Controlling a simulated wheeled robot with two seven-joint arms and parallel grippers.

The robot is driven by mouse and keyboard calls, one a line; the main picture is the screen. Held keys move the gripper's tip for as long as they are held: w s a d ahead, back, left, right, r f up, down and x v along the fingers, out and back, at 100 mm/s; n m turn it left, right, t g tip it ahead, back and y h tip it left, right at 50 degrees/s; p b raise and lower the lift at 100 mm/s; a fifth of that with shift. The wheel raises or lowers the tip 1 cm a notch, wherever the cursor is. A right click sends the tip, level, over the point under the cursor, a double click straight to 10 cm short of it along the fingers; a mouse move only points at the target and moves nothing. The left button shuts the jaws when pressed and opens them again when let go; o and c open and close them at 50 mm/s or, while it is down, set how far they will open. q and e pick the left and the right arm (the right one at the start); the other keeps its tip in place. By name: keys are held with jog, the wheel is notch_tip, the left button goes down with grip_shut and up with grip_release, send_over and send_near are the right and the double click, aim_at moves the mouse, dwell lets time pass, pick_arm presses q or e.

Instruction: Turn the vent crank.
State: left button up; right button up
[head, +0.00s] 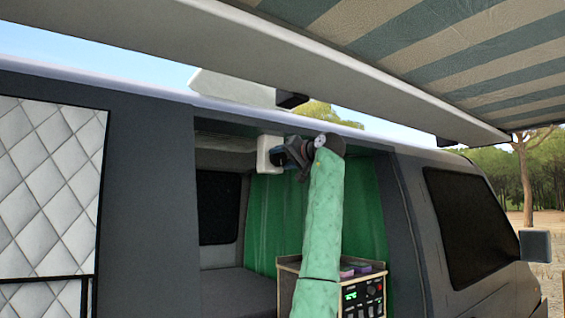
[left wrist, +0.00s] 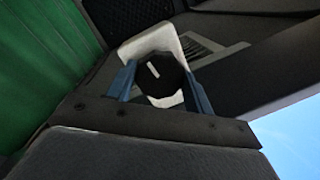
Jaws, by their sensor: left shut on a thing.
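The vent crank is a black faceted knob with a white mark (left wrist: 160,74), seen in the left wrist view. It sits on a white housing (left wrist: 140,43) under the van's roof. The white housing also shows in the head view (head: 267,153), at the top of the door opening. My left gripper (left wrist: 158,84) has its blue fingers on either side of the knob and is shut on it. In the head view my left gripper (head: 281,155) is up at the housing, and my green-sleeved arm hides part of the opening. My right gripper is in neither view.
A striped awning (head: 460,55) hangs overhead, with its pale case along the roof edge. A cabinet with a control panel (head: 362,298) stands in the doorway below. A green curtain (head: 272,220) hangs behind my arm. A quilted panel (head: 45,190) is at left.

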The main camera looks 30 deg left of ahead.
pick_arm(q)
jog(key=shift+f+m, duration=0.2)
jog(key=shift+m, duration=0.3)
jog(key=m+b, duration=0.1)
jog(key=m, duration=0.2)
jog(key=m+b, duration=0.1)
jog(key=m, duration=0.3)
jog(key=shift+s+m+t+y+b, duration=0.1)
jog(key=shift+m+t+y+b, duration=0.2)
jog(key=shift+t+y+b, duration=0.1)
jog(key=m+b, duration=0.1)
jog(key=m, duration=0.3)
jog(key=m+t+b, duration=0.1)
jog(key=m, duration=0.3)
jog(key=shift+m+t, duration=0.3)
jog(key=shift+r+m, duration=0.1)
jog(key=shift+m, duration=1.4)
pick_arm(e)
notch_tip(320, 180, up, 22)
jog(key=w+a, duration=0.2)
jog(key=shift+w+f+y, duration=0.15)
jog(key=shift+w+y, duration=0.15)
pick_arm(q)
jog(key=o, duration=1)
jog(key=shift+s+b, duration=0.1)
jog(key=shift+b, duration=0.2)
